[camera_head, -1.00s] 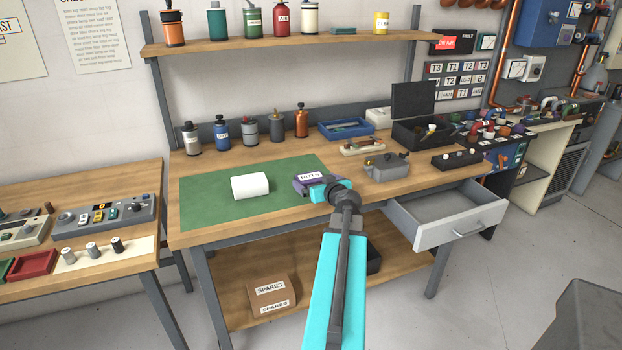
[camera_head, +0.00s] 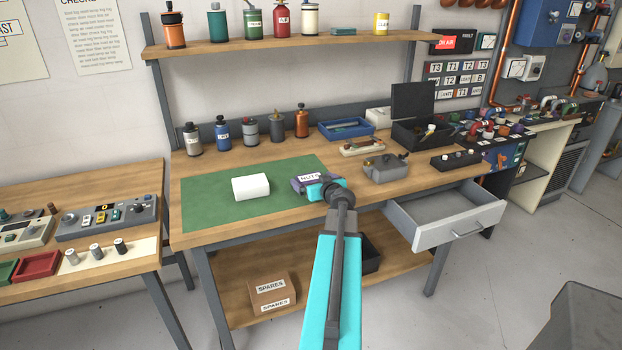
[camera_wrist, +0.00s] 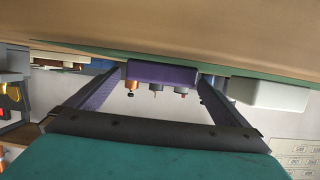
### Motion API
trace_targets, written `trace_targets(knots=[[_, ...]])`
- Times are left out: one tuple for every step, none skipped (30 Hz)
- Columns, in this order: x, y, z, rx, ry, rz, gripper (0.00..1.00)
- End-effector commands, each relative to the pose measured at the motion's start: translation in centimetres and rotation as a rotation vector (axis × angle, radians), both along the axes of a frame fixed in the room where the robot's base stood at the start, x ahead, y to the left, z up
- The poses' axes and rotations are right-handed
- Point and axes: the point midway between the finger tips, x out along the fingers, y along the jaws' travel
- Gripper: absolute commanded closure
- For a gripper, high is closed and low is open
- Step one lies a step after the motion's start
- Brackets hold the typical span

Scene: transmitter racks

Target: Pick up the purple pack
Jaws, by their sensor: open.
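The purple pack (camera_head: 303,184), with a white label reading "NUTS", lies at the right edge of the green mat on the workbench. My gripper (camera_head: 317,190) is at the pack's near right side in the head view and hides part of it. In the wrist view, which shows the bench upside down, the purple pack (camera_wrist: 162,73) appears between the tips of my two open fingers (camera_wrist: 160,78). A narrow gap shows on each side. I cannot tell how far the fingertips reach along it.
A white roll (camera_head: 250,187) lies on the green mat (camera_head: 215,208) to the left of the pack. A grey device (camera_head: 385,168) stands to its right. An open drawer (camera_head: 440,213) juts out at the bench's right front. Several bottles stand behind the mat.

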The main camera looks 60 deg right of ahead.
Motion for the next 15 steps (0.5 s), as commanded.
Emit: trace_targets(knots=[[0.4, -0.5, 0.2, 0.001, 0.001, 0.0, 0.0], [0.6, -0.6, 0.1, 0.0, 0.001, 0.0, 0.0], [0.9, -0.8, -0.1, -0.001, 0.001, 0.0, 0.0], [1.1, -1.0, -0.2, 0.0, 0.0, 0.0, 0.0], [1.3, -1.1, -0.2, 0.0, 0.0, 0.0, 0.0], [1.5, -1.2, -0.4, 0.001, 0.001, 0.001, 0.0], [1.7, -1.3, -0.4, 0.001, 0.001, 0.001, 0.0], [1.8, -1.4, -0.5, 0.0, 0.001, 0.001, 0.0], [1.9, -1.5, -0.6, 0.0, 0.001, 0.001, 0.0], [2.0, -1.5, -0.6, -0.001, 0.001, 0.002, 0.0], [2.1, -1.6, -0.7, -0.002, 0.001, 0.001, 0.0], [2.1, -1.6, -0.7, -0.002, 0.001, 0.001, 0.0], [2.1, -1.6, -0.7, -0.002, 0.001, 0.001, 0.0], [2.1, -1.6, -0.8, -0.001, 0.001, 0.0, 0.0], [2.1, -1.6, -0.8, -0.001, 0.001, 0.0, 0.0]])
